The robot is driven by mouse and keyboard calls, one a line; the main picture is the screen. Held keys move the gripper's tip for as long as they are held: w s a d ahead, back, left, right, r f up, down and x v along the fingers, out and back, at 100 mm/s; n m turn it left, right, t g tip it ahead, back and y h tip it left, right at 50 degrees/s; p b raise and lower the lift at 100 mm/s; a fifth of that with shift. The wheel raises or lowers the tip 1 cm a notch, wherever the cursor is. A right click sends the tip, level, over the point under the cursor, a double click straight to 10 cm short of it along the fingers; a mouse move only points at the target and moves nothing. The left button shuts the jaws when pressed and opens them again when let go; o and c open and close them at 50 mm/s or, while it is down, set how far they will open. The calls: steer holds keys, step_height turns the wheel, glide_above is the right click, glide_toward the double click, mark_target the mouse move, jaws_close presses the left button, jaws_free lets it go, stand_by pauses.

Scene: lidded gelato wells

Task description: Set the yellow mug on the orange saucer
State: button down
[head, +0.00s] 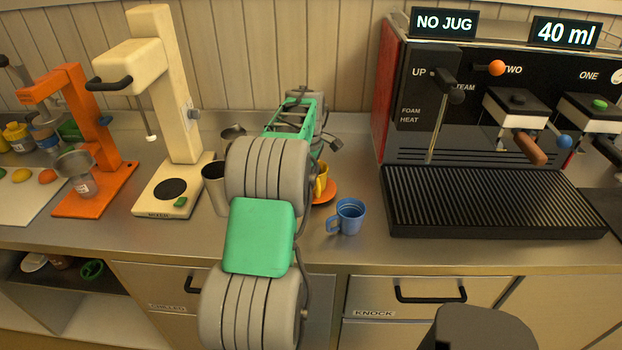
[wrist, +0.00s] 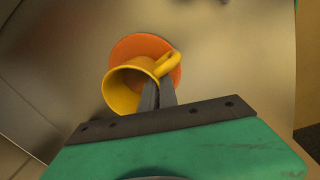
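The yellow mug (wrist: 122,92) shows in the wrist view with its opening towards the lower left and its handle (wrist: 172,62) at the upper right. The orange saucer (wrist: 143,44) is directly behind it, partly covered by the mug. I cannot tell whether the mug touches the saucer. My gripper (wrist: 157,86) has its dark fingers close together at the handle and looks shut on it. In the head view my arm hides the gripper and part of the yellow mug (head: 321,180); the saucer's right part (head: 328,192) shows beside it.
A blue mug (head: 349,216) stands just right of the saucer, near the counter's front. The espresso machine's drip tray (head: 490,200) is further right. A metal cup (head: 214,186) and a cream-coloured machine (head: 167,120) are left of my arm.

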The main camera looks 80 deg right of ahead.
steer(key=shift+f, duration=0.2)
steer(key=c, duration=1.6)
jaws_free()
steer(key=shift+o, duration=0.2)
step_height(320, 180, up, 8)
steer(key=shift+a+b, duration=0.3)
steer(key=shift+b, duration=0.1)
steer(key=shift+f, duration=0.1)
